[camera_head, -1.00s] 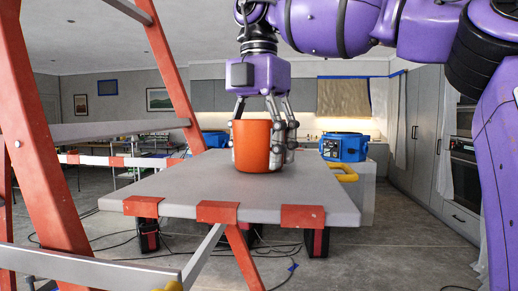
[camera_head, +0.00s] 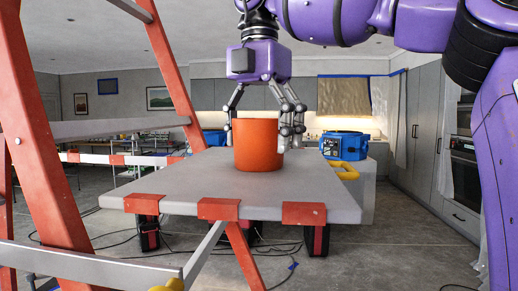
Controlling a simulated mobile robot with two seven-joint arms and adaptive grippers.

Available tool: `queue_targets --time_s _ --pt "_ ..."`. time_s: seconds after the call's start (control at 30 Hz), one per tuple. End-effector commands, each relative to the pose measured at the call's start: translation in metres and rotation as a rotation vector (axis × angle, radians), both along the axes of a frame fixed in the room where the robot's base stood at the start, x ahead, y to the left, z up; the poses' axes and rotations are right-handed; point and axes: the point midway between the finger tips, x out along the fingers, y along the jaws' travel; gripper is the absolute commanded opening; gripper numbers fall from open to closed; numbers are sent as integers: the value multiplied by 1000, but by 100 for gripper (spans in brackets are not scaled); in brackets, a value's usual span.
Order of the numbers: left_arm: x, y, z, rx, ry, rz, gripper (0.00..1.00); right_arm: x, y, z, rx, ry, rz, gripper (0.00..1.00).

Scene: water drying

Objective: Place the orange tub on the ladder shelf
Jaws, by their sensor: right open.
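The orange tub (camera_head: 258,147) stands upright on the grey ladder shelf (camera_head: 180,188), which is held by orange brackets. My right gripper (camera_head: 262,128) is directly above the tub, pointing down. Its fingers are spread, with the tips near the tub's rim on either side and behind it. Whether a fingertip still touches the rim cannot be told. My left gripper is not in the picture.
An orange ladder leg (camera_head: 40,140) rises at the left, with a grey crossbar (camera_head: 118,129). A blue device (camera_head: 345,146) stands behind the shelf at the right, near a yellow handle (camera_head: 346,172). Cables lie on the floor. Shelf space around the tub is clear.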

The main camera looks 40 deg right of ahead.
Motion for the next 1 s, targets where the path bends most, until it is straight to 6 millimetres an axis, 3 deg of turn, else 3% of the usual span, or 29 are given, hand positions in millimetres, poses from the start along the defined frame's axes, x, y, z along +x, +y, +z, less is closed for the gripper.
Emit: queue_targets --time_s 0.2,0.4,1.0 --pt "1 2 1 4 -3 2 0 1 0 37 1 -1 0 82" --pt "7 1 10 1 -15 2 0 0 0 56 1 -2 1 82" --pt "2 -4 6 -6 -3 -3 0 0 0 58 1 1 1 82"
